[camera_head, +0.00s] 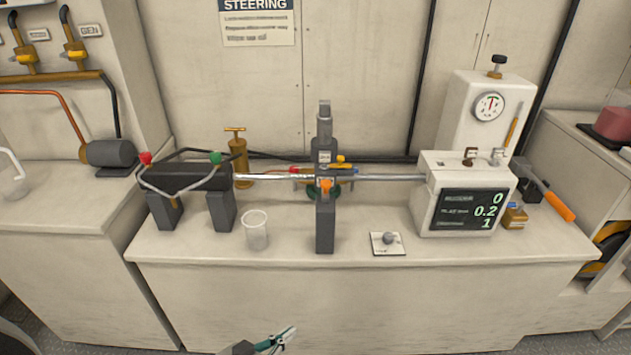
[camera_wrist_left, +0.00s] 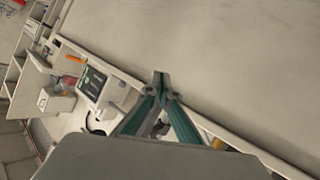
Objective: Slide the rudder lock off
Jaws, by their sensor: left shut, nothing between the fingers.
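A silver rod (camera_head: 385,177) runs across the white bench, from a dark cylinder (camera_head: 190,177) on the left to a white unit with a display on the right. At its middle a dark grey upright (camera_head: 325,225) with an orange knob (camera_head: 325,187) stands at the rod; which part is the rudder lock I cannot tell for sure. My left gripper (camera_head: 284,338) is low in the head view, in front of the bench and well apart from the rod. It is shut and empty; its green fingers meet in the left wrist view (camera_wrist_left: 161,78). My right gripper is not in view.
The display unit (camera_head: 432,222) and a gauge housing (camera_head: 465,113) stand at the right. A clear cup (camera_head: 256,232) and a small plate with a grey knob (camera_head: 388,242) sit near the front edge. A brass pump (camera_head: 238,158) stands behind the rod.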

